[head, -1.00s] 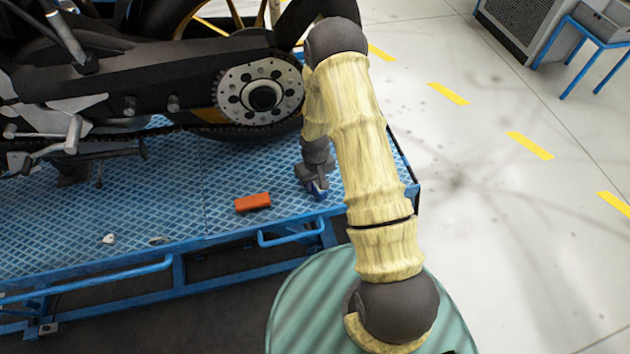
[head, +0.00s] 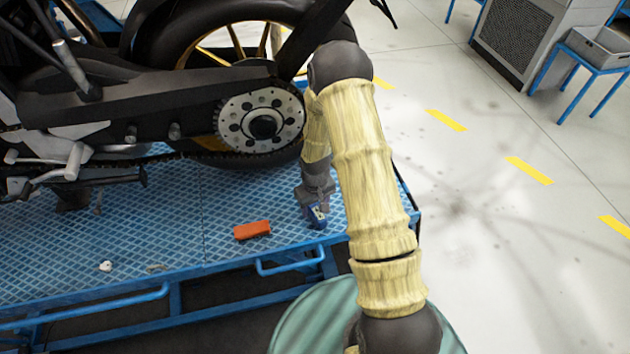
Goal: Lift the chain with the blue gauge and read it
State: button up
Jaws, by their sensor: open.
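The chain (head: 190,157) runs along the lower side of the motorcycle's black swingarm to the rear sprocket (head: 258,120). A small blue gauge (head: 317,217) with a pale face stands on the blue platform near its right front edge. My gripper (head: 314,205) is open and points down right at the gauge, its fingers close to the gauge's upper part. Whether the fingers touch the gauge cannot be told at this size. My arm hides part of the platform to the right of the gauge.
An orange block (head: 252,230) lies on the platform (head: 225,195) left of the gauge. Small pale bits (head: 106,266) lie near the front edge. A blue rail handle (head: 290,264) sticks out in front. The wheel (head: 235,60) stands behind. Open floor lies to the right.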

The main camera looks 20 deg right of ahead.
aim_at(315, 209)
notch_tip(315, 209, up, 15)
jog(key=shift+b, duration=0.4)
jog(key=shift+f, duration=0.15)
dwell(0.3)
jog(key=s+r+m+t, duration=0.2)
jog(key=s+r, duration=1)
jog(key=s, duration=0.2)
jog(key=shift+s+d+m+t+p, duration=0.15)
jog(key=shift+s+m+t+p, duration=0.15)
jog(key=shift+s+m+p, duration=0.1)
jog(key=shift+w, duration=0.1)
dwell(2.4)
